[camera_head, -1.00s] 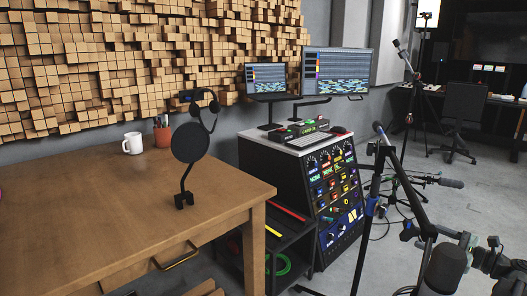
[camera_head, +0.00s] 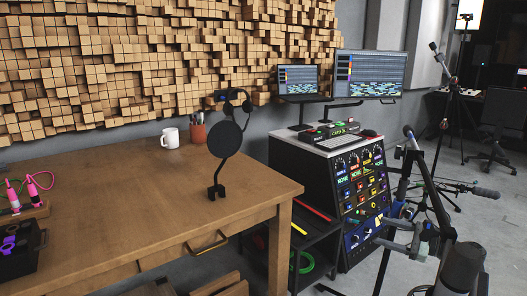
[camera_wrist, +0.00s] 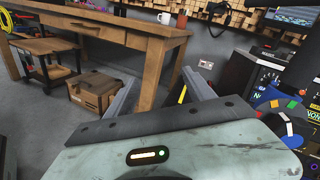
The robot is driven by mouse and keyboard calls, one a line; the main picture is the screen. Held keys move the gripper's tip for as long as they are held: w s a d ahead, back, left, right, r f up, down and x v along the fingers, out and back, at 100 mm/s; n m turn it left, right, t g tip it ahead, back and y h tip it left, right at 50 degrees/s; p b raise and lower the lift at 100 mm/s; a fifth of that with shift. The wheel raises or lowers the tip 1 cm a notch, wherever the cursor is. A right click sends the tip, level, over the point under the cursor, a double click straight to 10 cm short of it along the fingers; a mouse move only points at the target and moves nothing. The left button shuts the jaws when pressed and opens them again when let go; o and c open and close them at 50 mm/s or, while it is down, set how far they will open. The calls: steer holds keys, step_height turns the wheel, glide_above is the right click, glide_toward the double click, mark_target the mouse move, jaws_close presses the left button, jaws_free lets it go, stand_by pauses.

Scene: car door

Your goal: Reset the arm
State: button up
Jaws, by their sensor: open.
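In the wrist view, my gripper (camera_wrist: 160,92) is open and empty. Its two grey fingers stand apart above the grey floor, pointing toward the wooden table (camera_wrist: 110,32). A pale, scuffed panel with a small lit display fills the foreground of that view. I cannot make out my gripper in the head view.
The table (camera_head: 130,200) holds a white mug (camera_head: 170,138), a pen cup (camera_head: 198,132), a black round filter on a stand (camera_head: 224,140) and pink tools (camera_head: 14,200). The mixing console (camera_head: 350,195) and microphone stands (camera_head: 440,165) are right.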

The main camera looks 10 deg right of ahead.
steer(key=w+a+f+n+g+y+p, duration=0.1)
steer(key=w+a+f+n+g, duration=0.15)
steer(key=a, duration=0.85)
steer(key=w+a+f+n+g, duration=0.2)
steer(key=a+g, duration=0.1)
steer(key=a, duration=0.8)
steer(key=s+a+f+n+g+h, duration=0.2)
steer(key=a+f+n+g, duration=0.15)
steer(key=a, duration=0.45)
steer(key=s+a+f+n+g+h, duration=0.15)
steer(key=a+f, duration=0.25)
steer(key=a, duration=0.5)
steer(key=s+a+f+n+g+h+p, duration=0.2)
steer(key=s+f+n+h, duration=0.5)
steer(key=d+f+n+h, duration=0.25)
steer(key=d+n, duration=0.25)
steer(key=d, duration=0.3)
step_height(320, 180, up, 39)
steer(key=p, duration=3.7)
steer(key=shift+a+h, duration=0.35)
steer(key=shift+h, duration=0.05)
